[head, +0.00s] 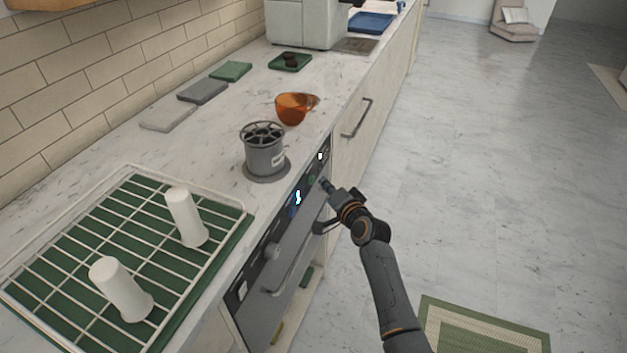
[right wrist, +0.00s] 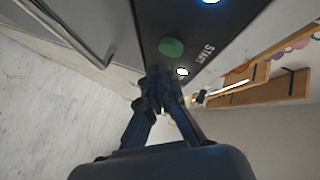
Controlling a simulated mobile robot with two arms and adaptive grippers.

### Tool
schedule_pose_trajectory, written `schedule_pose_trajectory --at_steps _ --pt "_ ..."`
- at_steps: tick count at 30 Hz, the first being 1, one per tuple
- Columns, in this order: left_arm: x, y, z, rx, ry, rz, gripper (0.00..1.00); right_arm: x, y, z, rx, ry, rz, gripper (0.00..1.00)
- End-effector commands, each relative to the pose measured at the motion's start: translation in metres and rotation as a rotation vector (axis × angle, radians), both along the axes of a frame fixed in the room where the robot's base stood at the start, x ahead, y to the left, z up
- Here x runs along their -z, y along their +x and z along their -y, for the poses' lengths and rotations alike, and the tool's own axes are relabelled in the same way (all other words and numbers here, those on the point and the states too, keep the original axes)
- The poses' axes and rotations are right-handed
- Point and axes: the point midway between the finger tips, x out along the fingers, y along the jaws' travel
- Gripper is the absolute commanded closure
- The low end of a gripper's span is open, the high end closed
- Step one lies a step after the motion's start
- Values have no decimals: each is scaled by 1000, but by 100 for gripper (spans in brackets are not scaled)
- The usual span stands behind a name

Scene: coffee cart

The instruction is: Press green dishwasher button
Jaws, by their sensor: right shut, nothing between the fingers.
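The dishwasher (head: 262,312) is built in under the counter, with a dark control panel along its top edge. The green button (head: 311,180) shows on that panel; in the right wrist view the green button (right wrist: 171,47) is a round spot beside the word START and a small white light. My right gripper (head: 325,184) is shut and empty, its tips close to the panel and the green button. In the right wrist view my right gripper's tips (right wrist: 160,80) sit just below the button. I cannot tell whether they touch the panel. My left gripper is not in view.
A grey canister (head: 264,150) and an orange cup (head: 292,109) stand on the counter above the panel. A wire rack (head: 75,238) with two white cups is at the left. The dishwasher handle (head: 298,262) sticks out below the panel.

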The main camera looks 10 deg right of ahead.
Motion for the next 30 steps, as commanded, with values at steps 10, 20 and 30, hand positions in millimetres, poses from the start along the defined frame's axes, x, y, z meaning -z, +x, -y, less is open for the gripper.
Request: schedule_pose_trajectory --at_steps 10,20,30 --pt "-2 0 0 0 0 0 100 0 5 -7 0 1 0 100" --pt "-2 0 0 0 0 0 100 0 5 -7 0 0 0 100" --pt "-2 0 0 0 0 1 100 -1 7 -10 -1 0 1 100"
